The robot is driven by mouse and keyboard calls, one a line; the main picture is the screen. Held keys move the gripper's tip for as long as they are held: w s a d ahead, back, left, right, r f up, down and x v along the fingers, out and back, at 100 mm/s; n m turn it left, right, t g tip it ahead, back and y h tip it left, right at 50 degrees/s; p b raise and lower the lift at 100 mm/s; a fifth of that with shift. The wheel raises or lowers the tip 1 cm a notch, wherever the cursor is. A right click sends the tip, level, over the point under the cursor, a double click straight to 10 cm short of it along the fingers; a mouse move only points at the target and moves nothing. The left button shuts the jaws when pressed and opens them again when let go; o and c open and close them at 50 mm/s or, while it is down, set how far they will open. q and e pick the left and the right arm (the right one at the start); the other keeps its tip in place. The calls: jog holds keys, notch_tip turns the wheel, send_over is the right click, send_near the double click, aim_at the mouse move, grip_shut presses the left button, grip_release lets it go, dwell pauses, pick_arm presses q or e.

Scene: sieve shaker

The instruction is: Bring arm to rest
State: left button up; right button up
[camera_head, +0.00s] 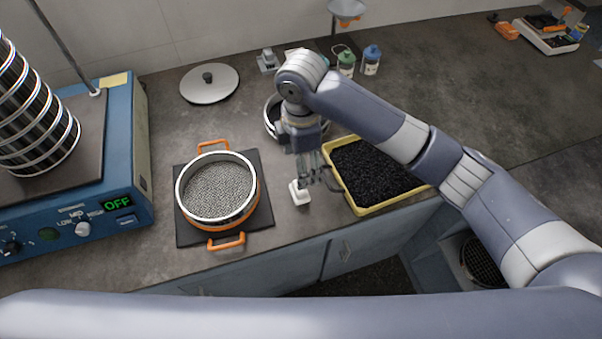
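My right arm reaches in from the right, and its gripper (312,173) points down over the counter between the sieve and the yellow tray. Its dark fingers are small in view, and I cannot tell whether they are open or shut. A small white object (300,194) is just below and left of the fingers; contact is unclear. A link of my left arm crosses the bottom of the view; the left gripper is not in view. A round sieve (218,190) with a mesh and an orange-handled base sits on a dark square plate (189,236).
The blue shaker (140,150) at left reads OFF and bears a sieve stack (30,120). A yellow tray (385,207) of black granules is right of my gripper. A round lid (222,88), bottles (371,60) and a partly hidden bowl (269,120) stand behind. The back-right counter is mostly clear.

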jog(key=shift+r, duration=0.75)
jog(key=shift+s+f, duration=0.1)
